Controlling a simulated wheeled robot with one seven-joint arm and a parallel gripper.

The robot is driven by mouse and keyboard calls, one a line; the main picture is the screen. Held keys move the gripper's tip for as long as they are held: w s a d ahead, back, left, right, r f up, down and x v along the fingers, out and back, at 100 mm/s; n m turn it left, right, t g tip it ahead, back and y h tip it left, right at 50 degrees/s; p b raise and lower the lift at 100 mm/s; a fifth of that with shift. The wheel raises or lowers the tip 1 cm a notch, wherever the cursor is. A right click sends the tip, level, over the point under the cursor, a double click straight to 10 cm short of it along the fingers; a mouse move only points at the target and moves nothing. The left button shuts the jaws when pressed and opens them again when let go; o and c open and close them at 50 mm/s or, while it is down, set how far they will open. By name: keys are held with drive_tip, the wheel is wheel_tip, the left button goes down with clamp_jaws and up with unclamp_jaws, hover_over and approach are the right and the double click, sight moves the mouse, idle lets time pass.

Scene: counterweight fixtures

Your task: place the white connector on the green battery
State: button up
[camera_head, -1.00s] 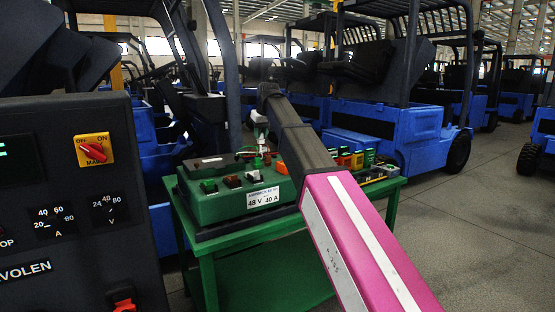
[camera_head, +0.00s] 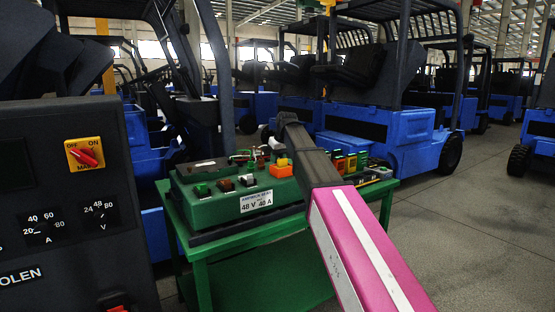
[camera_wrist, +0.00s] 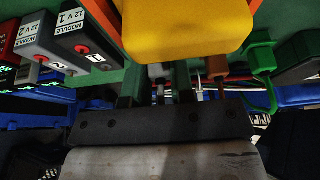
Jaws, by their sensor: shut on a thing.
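My gripper (camera_wrist: 160,95) is shut, with a yellow block (camera_wrist: 190,25) in front of its fingertips in the wrist view. The block appears to be in its grasp, though the contact is hidden. In the head view the yellow block (camera_head: 282,162) shows just left of my arm, over the green case labelled 48 V 40 A (camera_head: 205,212). A small white part (camera_head: 275,143) shows directly above it; I cannot tell whether it is a connector or part of my gripper. Orange and green blocks (camera_head: 350,163) stand on the table's right side. I cannot tell which is the green battery.
Battery modules labelled 12V (camera_wrist: 72,28) lie at upper left in the wrist view, with a green loop-shaped part (camera_wrist: 263,58) at right. The green table (camera_head: 192,255) carries the case. A black control panel (camera_head: 60,200) stands at left. Blue forklifts (camera_head: 385,130) stand behind.

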drive_tip(key=shift+f, duration=0.2)
drive_tip(key=o, duration=0.6)
drive_tip(key=shift+o, duration=0.2)
drive_tip(key=v, duration=1.2)
